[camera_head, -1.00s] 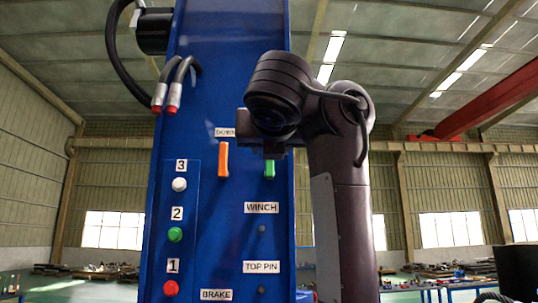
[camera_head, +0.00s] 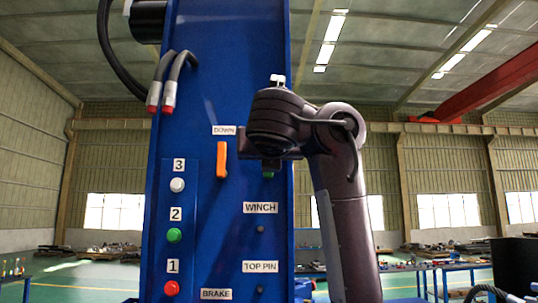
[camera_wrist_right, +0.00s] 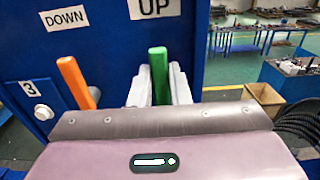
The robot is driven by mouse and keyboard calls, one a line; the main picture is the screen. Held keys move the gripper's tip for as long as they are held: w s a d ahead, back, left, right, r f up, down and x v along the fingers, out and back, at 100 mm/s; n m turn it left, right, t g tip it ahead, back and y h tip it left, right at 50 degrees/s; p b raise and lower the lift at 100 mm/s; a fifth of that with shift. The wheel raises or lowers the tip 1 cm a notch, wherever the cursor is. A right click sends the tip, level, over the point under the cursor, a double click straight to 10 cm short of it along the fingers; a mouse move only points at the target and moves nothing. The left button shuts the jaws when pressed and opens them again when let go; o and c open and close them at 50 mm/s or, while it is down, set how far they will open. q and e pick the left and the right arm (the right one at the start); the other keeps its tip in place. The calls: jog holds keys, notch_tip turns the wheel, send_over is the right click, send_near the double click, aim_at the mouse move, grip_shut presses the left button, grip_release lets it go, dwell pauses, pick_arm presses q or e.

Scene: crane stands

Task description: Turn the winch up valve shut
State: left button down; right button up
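The green valve handle (camera_wrist_right: 158,76) stands upright on the blue panel below the UP label (camera_wrist_right: 155,7) in the right wrist view. My right gripper (camera_wrist_right: 159,88) has one pale finger close along each side of it and appears shut on it. In the head view the gripper (camera_head: 268,157) hides most of the green handle; only its lower end (camera_head: 268,175) shows. The orange handle (camera_head: 221,160) stands upright to the left, below the DOWN label. The WINCH label (camera_head: 261,208) is lower down. My left gripper is not in view.
White, green and red buttons (camera_head: 174,236) run down the panel's left side. Hoses (camera_head: 170,80) hang at its upper left. In the wrist view, blue tables (camera_wrist_right: 255,38) and an open box (camera_wrist_right: 262,100) stand to the right, away from the gripper.

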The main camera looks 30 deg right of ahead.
grip_shut()
jog(key=shift+f, duration=0.1)
jog(key=shift+m, duration=0.3)
jog(key=m+b, duration=0.2)
jog(key=m, duration=0.2)
jog(key=s+d+f+m+b, duration=0.1)
jog(key=m+b, duration=0.1)
jog(key=m, duration=0.2)
jog(key=d+f+m+b, duration=0.1)
jog(key=m+b, duration=0.1)
jog(key=m, duration=0.2)
jog(key=shift+s+d+m, duration=0.25)
jog(key=shift+m, duration=0.05)
jog(key=shift+s+d+f+m+b, duration=0.1)
jog(key=shift+f+m+b, duration=0.15)
jog(key=shift+m, duration=0.55)
jog(key=shift+w+f+m+b, duration=0.15)
jog(key=shift+m+b, duration=0.15)
jog(key=shift+m, duration=0.5)
jog(key=shift+s+d+f+m+b, duration=0.1)
jog(key=shift+s+f+m+b, duration=0.15)
jog(key=shift+m, duration=0.55)
jog(key=shift+w, duration=0.1)
